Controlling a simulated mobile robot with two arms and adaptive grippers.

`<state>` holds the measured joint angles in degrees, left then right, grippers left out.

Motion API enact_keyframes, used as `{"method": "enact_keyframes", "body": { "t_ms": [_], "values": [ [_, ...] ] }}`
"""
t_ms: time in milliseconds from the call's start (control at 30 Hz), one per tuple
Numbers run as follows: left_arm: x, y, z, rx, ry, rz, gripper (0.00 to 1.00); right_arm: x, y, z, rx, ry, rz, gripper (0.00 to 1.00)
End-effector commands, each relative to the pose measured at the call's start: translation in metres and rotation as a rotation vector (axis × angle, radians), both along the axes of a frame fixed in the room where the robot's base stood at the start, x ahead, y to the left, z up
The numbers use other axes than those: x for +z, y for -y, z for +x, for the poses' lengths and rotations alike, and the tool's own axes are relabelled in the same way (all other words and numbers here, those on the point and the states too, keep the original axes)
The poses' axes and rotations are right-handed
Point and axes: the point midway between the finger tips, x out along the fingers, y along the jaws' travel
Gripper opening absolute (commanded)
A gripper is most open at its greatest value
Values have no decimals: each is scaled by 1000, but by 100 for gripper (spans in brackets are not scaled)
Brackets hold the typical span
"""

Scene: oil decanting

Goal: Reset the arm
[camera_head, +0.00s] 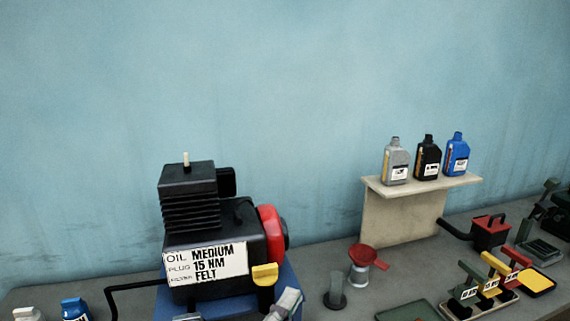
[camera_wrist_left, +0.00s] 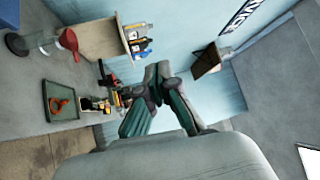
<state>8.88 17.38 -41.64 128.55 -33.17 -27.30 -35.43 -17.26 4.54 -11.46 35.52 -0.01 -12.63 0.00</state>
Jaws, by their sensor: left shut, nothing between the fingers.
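My left gripper (camera_head: 290,297) shows small at the bottom edge of the head view, in front of the compressor's blue base. Most of my left arm is outside that view. In the left wrist view my left gripper (camera_wrist_left: 158,76) has its dark fingers together, shut and empty. It is clear of the bench things seen behind it. My right gripper is in neither view.
A black compressor (camera_head: 187,205) with a label card (camera_head: 206,264) stands left of centre. A shelf (camera_head: 403,214) holds grey, black and blue bottles. A red funnel (camera_head: 367,256), a green tray (camera_wrist_left: 78,88) and yellow- and red-handled tools stand to the right.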

Motion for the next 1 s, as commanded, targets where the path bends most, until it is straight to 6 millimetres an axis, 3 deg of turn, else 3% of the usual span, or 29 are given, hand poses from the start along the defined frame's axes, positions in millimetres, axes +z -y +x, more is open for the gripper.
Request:
{"method": "enact_keyframes", "body": {
  "t_ms": [33,167,300,400,600,833,1000],
  "values": [
    [-28,-27,6,77,-178,-97,0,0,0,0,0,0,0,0],
    [-105,-90,-1,277,-593,-327,0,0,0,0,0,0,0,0],
    [-182,-142,-43,494,-969,-531,0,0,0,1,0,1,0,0],
    [-219,-165,-79,621,-1160,-632,0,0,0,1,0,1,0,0],
    [-263,-193,-144,825,-1420,-764,0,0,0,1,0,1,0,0],
    [-289,-212,-214,1032,-1641,-864,0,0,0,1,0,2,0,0],
    [-339,-209,-201,1042,-1657,-852,0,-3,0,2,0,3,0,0]
  ]
}}
